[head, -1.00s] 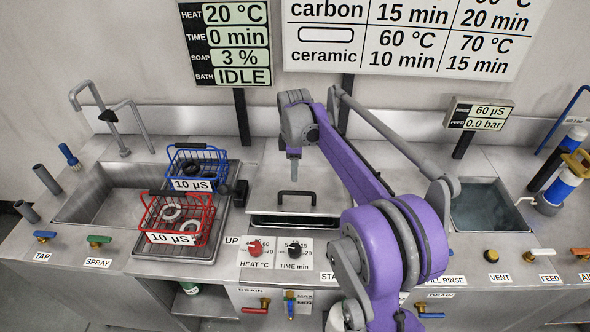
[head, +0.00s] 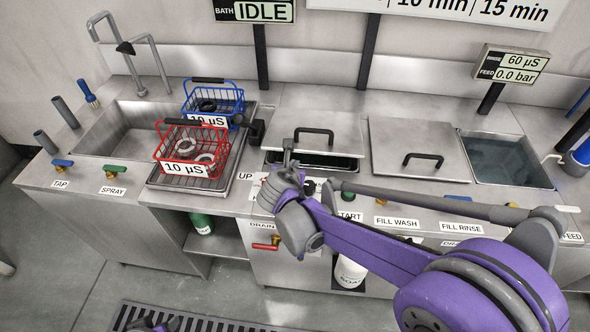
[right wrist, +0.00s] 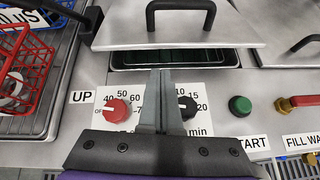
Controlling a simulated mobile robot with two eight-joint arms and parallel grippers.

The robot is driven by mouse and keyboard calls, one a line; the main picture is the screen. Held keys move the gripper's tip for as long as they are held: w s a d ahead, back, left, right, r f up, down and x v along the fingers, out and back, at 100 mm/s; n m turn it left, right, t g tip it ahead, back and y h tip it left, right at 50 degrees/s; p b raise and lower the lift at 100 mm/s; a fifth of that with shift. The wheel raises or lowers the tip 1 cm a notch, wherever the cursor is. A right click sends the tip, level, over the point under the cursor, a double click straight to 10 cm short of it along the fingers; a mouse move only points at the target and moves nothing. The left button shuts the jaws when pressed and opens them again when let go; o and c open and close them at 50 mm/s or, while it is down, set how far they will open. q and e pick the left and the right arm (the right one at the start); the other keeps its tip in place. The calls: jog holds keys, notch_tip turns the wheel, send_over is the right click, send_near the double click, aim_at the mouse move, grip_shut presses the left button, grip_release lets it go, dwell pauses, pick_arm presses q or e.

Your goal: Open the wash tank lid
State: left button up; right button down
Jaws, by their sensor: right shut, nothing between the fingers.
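The wash tank lid (head: 345,126) is a flat grey metal plate with a black bar handle (head: 313,132). A narrow dark gap shows along its front edge, with the tank inside (head: 340,162) visible below. The lid (right wrist: 120,30), its handle (right wrist: 180,8) and the gap also show at the top of the right wrist view. My right gripper (head: 289,148) is shut and empty, in front of the lid and short of the handle. In the right wrist view its fingers (right wrist: 161,74) are together, over the dial panel and pointing at the gap.
A red basket (head: 160,150) and a blue basket (head: 184,105) with dark rings stand left of the lid. A second handled lid (head: 400,135) lies to the right, then an open water-filled tank (head: 505,160). Red (right wrist: 117,108) and black dials sit below the fingers.

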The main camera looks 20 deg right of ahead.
pick_arm(q)
jog(key=shift+w+f, duration=0.1)
jog(key=shift+f, duration=0.3)
pick_arm(e)
jog(key=shift+n+t, duration=0.4)
jog(key=shift+n, duration=0.4)
jog(key=x, duration=0.6)
jog(key=a+x, duration=0.1)
jog(key=x, duration=0.2)
jog(key=shift+w+d+f, duration=0.15)
jog(key=shift+w+f, duration=0.1)
jog(key=shift+f, duration=0.2)
jog(key=shift+r, duration=0.1)
